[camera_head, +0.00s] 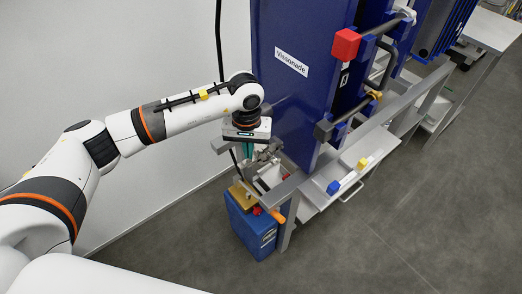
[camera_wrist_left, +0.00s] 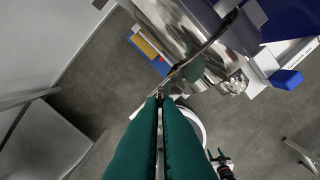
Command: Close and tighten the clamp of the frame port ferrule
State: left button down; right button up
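My left gripper (camera_head: 243,151) reaches down beside the blue tank frame. Its green fingers lie close together in the left wrist view (camera_wrist_left: 160,97), with only a narrow dark gap. A thin metal bar (camera_wrist_left: 208,45) begins near the fingertips and runs up to the right, across a shiny metal vessel (camera_wrist_left: 180,22). I cannot tell whether the tips touch or grip it. Small shiny fittings (camera_wrist_left: 233,84) sit to the right; metal parts also show beside the gripper in the head view (camera_head: 268,153). I cannot single out the frame port ferrule or its clamp.
The blue panel (camera_head: 285,95) rises just right of the gripper. A grey rail (camera_head: 375,125) runs along the frame. A blue container (camera_head: 255,235) stands on the floor below. The white wall is behind, and open floor (camera_head: 400,235) lies at the right.

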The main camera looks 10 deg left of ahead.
dwell(0.3)
pick_arm(q)
jog(key=shift+f+m+b, duration=0.25)
jog(key=shift+m+b, duration=0.65)
jog(key=shift+b, duration=0.15)
jog(key=shift+r, duration=0.1)
jog(key=shift+r+m, duration=0.1)
jog(key=shift+m, duration=0.3)
